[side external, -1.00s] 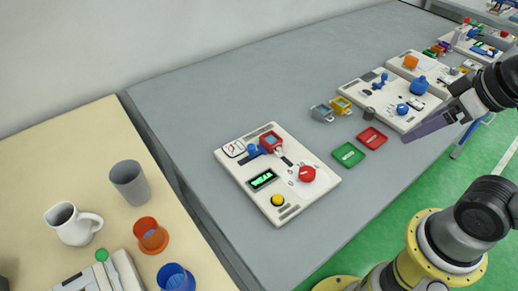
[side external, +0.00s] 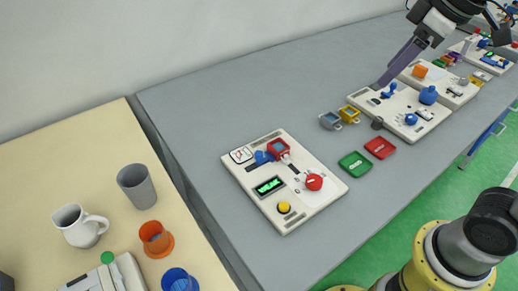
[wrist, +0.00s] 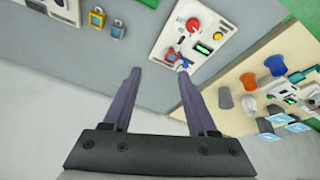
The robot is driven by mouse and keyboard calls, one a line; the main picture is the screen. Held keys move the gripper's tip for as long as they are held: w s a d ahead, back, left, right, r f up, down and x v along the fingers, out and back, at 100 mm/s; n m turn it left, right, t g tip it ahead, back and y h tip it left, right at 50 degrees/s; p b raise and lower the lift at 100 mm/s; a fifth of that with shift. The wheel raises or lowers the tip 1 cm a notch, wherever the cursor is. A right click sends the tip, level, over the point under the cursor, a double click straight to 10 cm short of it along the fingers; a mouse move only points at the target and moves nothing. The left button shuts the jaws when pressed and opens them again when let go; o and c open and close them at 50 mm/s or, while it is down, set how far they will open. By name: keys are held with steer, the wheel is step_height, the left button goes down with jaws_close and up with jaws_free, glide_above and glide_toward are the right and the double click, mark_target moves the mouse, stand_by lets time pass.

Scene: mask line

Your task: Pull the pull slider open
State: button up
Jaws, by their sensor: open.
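A white control panel (side external: 300,205) lies on the grey table, with a red box-shaped part (side external: 279,148), a blue handle (side external: 263,158), a red knob (side external: 314,182), a yellow button (side external: 284,207) and a lit green display. I cannot tell for sure which part is the pull slider. The wrist view shows this panel (wrist: 222,28) beyond the fingertips, with the blue handle (wrist: 183,65) near its lower edge. My gripper (side external: 380,86) has long purple fingers, high at the upper right in the side view, well away from this panel. In the wrist view my gripper (wrist: 159,75) is open and empty.
Grey (side external: 330,121) and yellow (side external: 349,114) padlock-like blocks and green (side external: 354,165) and red (side external: 380,147) trays lie between this panel and further panels (side external: 408,132). A cream table (side external: 100,150) with cups stands at left. The grey table's back is clear.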

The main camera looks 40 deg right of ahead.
steer(key=w+a+n+g, duration=0.2)
steer(key=w+a, duration=0.3)
steer(key=w, duration=0.5)
steer(key=n+g, duration=0.3)
glide_above(259, 153)
step_height(259, 153, down, 14)
step_height(259, 153, down, 14)
steer(key=shift+r, duration=0.2)
jaws_close()
steer(key=shift+w+r, duration=0.1)
